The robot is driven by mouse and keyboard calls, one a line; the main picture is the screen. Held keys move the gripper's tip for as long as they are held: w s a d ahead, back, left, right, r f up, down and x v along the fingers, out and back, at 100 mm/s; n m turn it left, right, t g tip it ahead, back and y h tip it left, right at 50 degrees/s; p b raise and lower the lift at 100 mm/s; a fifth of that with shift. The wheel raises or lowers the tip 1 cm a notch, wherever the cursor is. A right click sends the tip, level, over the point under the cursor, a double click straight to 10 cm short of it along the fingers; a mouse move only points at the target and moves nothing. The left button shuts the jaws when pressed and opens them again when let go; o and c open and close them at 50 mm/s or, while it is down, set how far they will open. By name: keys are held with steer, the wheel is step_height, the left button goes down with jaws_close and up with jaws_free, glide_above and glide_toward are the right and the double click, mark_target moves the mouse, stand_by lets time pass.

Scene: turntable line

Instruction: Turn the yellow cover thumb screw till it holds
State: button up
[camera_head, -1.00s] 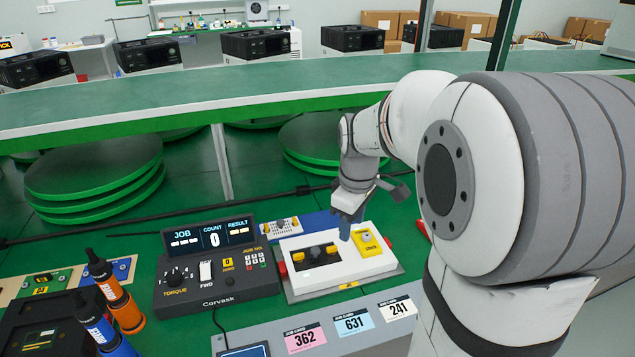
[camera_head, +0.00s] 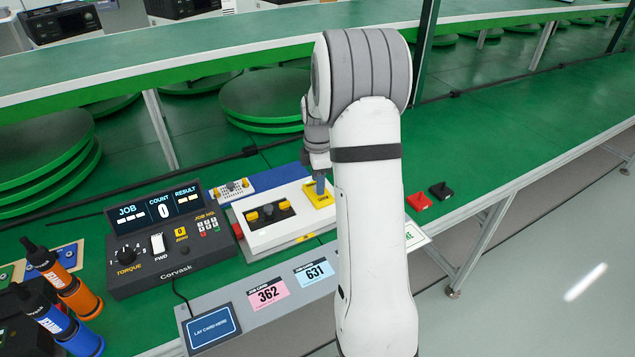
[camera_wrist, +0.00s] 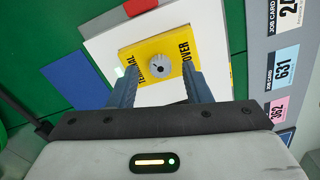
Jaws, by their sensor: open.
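The yellow cover (camera_head: 318,195) sits at the right end of a white fixture (camera_head: 275,243); it also shows in the wrist view (camera_wrist: 133,54). Its thumb screw (camera_wrist: 160,66) is a grey knurled knob with a dark centre in the middle of the cover. My gripper (camera_wrist: 160,78) is open, its two blue-grey fingers one on each side of the screw in the picture. I cannot tell how far the fingertips are from the knob in height. In the head view my gripper (camera_head: 321,186) points down over the cover and hides the screw.
The Corvask torque controller (camera_head: 170,245) stands left of the fixture, its count at 0. Orange (camera_head: 75,293) and blue screwdrivers stand further left. Job cards (camera_head: 268,292) lie along the front strip. Red (camera_head: 418,201) and black pieces lie on the green table to the right, with free room beyond.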

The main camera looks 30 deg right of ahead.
steer(key=shift+f, duration=0.55)
jaws_close()
